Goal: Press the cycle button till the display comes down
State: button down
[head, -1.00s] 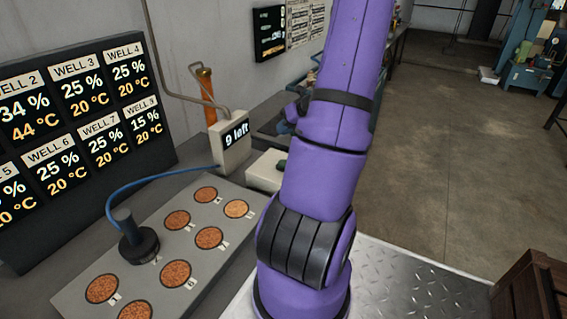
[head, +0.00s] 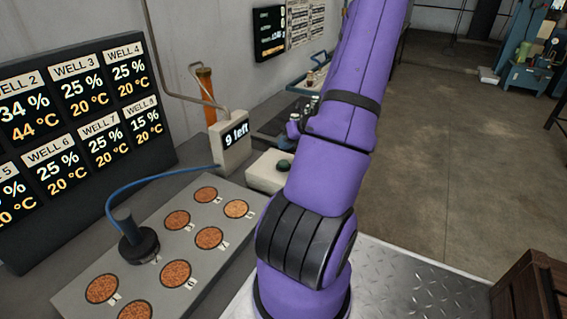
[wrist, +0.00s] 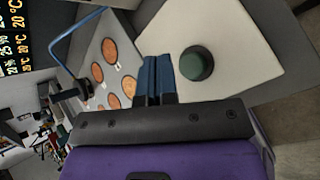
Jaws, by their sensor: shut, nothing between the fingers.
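The display (head: 236,134) is a small beige box that reads "9 left". In front of it stands a pale box with a dark green round button (head: 283,167), the likely cycle button, partly beside my arm in the head view. In the wrist view the green button (wrist: 195,64) sits on the white box top (wrist: 238,40), just right of my fingertips. My gripper (wrist: 158,66) is shut and empty, its blue fingers side by side. It appears apart from the button. The gripper is hidden in the head view.
A grey plate (head: 75,293) with several round brown-filled wells holds a black puck-like tool (head: 139,246) with a blue cable. A dark board (head: 80,130) lists well percentages and temperatures. A wooden crate (head: 535,290) stands at lower right; the floor beyond is open.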

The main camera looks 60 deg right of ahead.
aim_at(285, 161)
jog(key=shift+f, duration=1.7)
jog(key=shift+f, duration=0.2)
dwell(0.7)
jog(key=shift+f, duration=0.2)
jog(key=shift+f, duration=0.6)
dwell(0.9)
jog(key=shift+r, duration=0.15)
dwell(0.3)
jog(key=shift+r, duration=0.85)
jog(key=shift+r, duration=0.1)
jog(key=shift+r, duration=2.45)
